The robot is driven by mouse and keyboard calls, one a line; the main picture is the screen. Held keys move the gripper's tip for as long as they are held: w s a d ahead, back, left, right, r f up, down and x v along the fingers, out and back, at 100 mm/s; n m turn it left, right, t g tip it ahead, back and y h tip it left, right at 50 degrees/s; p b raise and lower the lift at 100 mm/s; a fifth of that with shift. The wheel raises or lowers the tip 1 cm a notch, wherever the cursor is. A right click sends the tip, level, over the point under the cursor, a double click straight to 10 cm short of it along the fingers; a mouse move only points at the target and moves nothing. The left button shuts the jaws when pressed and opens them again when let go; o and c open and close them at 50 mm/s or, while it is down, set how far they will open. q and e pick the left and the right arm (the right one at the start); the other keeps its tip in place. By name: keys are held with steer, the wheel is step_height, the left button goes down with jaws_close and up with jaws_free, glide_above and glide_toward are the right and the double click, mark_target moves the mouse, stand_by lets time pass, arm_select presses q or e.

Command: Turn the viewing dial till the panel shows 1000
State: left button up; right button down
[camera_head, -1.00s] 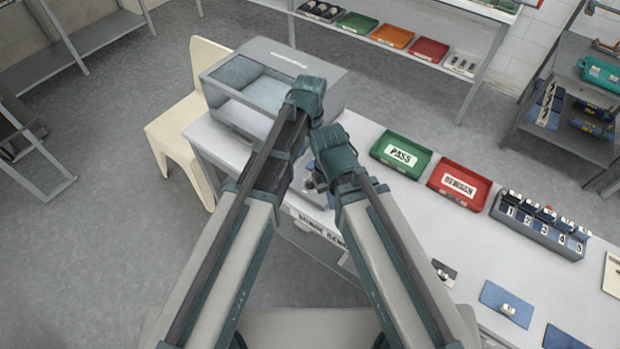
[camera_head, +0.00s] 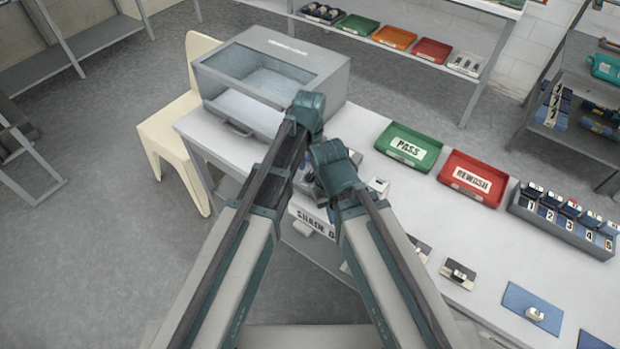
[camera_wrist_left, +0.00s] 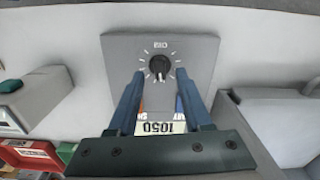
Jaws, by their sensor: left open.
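The viewing dial (camera_wrist_left: 159,67) is a black round knob with a pale pointer, ringed by white tick marks on a grey plate (camera_wrist_left: 120,55) in the left wrist view. A white panel (camera_wrist_left: 160,127) appears to read 1050, with its lower part hidden by my gripper body. My left gripper (camera_wrist_left: 160,77) is open, its two blue fingers on either side of the dial with gaps showing. Whether the tips reach the knob's depth is unclear. In the head view my arms cover most of the dial's unit.
A grey box with a window (camera_head: 225,65) stands at the table's far left, beside a cream chair (camera_head: 165,130). A green PASS tray (camera_head: 378,142), a red REWASH tray (camera_head: 446,172) and a numbered rack (camera_head: 562,236) stand to the right.

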arm_select(q)
step_height(320, 180, down, 2)
steer(key=shift+f+b, duration=0.1)
steer(key=shift+b, duration=0.5)
steer(key=shift+c, duration=0.2)
jaws_close()
